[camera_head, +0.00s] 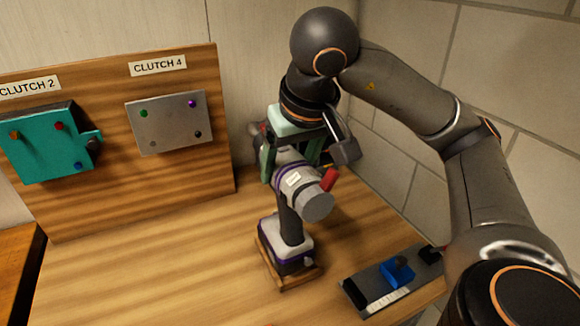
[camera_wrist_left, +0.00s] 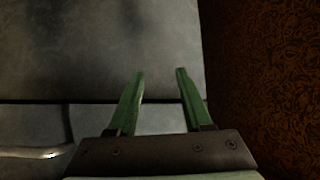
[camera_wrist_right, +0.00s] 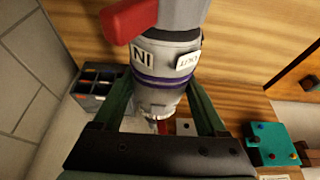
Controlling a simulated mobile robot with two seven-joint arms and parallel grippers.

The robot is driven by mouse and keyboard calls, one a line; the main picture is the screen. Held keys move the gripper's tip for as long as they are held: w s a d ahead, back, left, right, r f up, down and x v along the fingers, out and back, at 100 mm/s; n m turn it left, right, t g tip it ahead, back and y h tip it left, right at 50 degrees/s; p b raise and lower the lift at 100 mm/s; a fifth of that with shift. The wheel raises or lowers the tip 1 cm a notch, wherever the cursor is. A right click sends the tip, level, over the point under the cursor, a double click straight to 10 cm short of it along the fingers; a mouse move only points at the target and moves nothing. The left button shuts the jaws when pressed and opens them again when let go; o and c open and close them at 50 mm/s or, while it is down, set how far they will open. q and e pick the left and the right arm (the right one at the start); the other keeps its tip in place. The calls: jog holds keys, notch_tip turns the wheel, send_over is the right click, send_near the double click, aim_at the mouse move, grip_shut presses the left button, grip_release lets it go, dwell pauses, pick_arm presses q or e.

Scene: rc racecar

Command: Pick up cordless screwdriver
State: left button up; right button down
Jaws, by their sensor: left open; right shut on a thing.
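The cordless screwdriver (camera_head: 290,222) has a grey and white body with purple bands, a red button, a dark handle and a purple-banded foot. It is upright over a small wooden base (camera_head: 304,276) on the table; I cannot tell whether it touches the base. My right gripper (camera_head: 290,158) comes from above with its green fingers shut around the body. In the right wrist view the body of the screwdriver (camera_wrist_right: 167,62) lies between the fingers. My left gripper (camera_wrist_left: 160,75) is open and empty in the left wrist view, facing plain grey surfaces away from the table.
A wooden panel (camera_head: 115,175) at the back left holds a teal plate (camera_head: 45,150) and a grey plate (camera_head: 168,142). A dark tray with a blue part (camera_head: 397,272) is at the front right. A compartment bin (camera_wrist_right: 92,100) stands near the wall. The table's left front is clear.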

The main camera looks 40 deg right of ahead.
jog(key=r, duration=0.1)
jog(key=s+a+r+p, duration=0.1)
jog(key=a+r+p, duration=0.1)
jog(key=r, duration=0.1)
jog(key=shift+s, duration=0.35)
pick_arm(q)
jog(key=shift+r+p, duration=1.3)
jog(key=shift+r, duration=1.35)
pick_arm(e)
jog(key=s+a+r, duration=0.6)
jog(key=r, duration=0.2)
jog(key=shift+a, duration=0.4)
jog(key=shift+w, duration=0.1)
